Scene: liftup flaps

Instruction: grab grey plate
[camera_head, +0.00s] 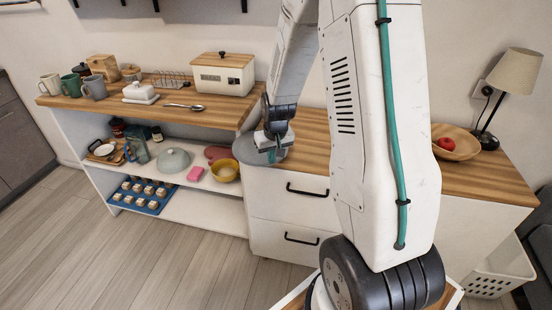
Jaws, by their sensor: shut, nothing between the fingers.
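The grey plate (246,151) lies at the left end of the lower wooden counter, near its front edge. My arm reaches down over it, and my gripper (271,155) is right at the plate, covering part of it. The gripper is shut and empty. I cannot tell whether the fingertips touch the plate.
A taller shelf unit (70,104) at left holds mugs, a white butter dish (140,93) and a bread box (222,74) on top. Its lower shelves hold a yellow bowl (225,171) and other kitchenware. A wooden bowl (457,145) and lamp (517,77) stand at right.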

